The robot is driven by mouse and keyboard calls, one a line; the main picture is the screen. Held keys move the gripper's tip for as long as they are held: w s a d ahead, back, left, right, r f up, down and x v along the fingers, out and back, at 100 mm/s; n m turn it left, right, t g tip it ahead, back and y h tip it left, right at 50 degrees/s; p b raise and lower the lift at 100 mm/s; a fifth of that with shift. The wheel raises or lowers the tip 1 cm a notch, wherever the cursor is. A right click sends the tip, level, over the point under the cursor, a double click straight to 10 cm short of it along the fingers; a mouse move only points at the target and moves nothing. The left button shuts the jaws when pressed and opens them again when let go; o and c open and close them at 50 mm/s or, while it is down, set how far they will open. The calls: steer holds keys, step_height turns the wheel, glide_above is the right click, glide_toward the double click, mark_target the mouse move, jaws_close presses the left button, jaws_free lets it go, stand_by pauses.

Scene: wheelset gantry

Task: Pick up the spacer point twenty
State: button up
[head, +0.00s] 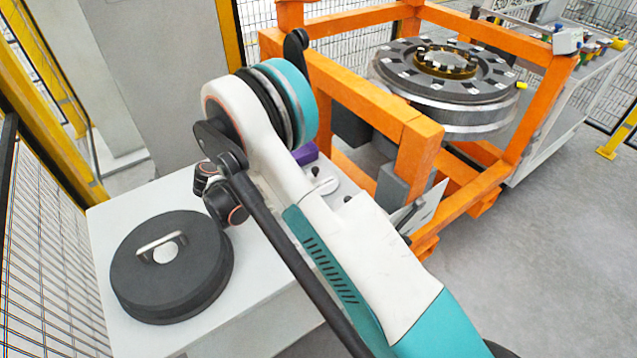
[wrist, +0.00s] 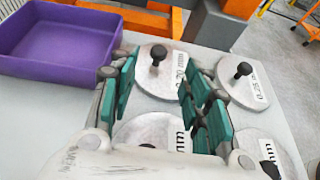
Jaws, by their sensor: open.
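The spacer marked with ".20 mm" (wrist: 152,80) is a round, pale grey disc with a black knob on top. It lies on the white table in the wrist view, and the first digit of its label is hidden. My gripper (wrist: 158,82) is open, its green-padded fingers either side of the disc's near part in the picture, with nothing held. Whether the fingers touch the disc I cannot tell. In the head view my arm hides the gripper.
A spacer marked 0.25 (wrist: 246,88) lies to the right, with two more discs nearer. A purple bin (wrist: 62,40) stands at left. In the head view are a black lidded disc (head: 170,285) and an orange frame (head: 375,98) bearing a wheel (head: 450,115).

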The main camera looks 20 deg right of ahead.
steer(key=b+x, duration=0.2)
steer(key=x, duration=0.5)
steer(key=shift+w+d+b, duration=0.2)
steer(key=shift+d+b, duration=0.1)
steer(key=shift+r, duration=0.1)
jaws_close()
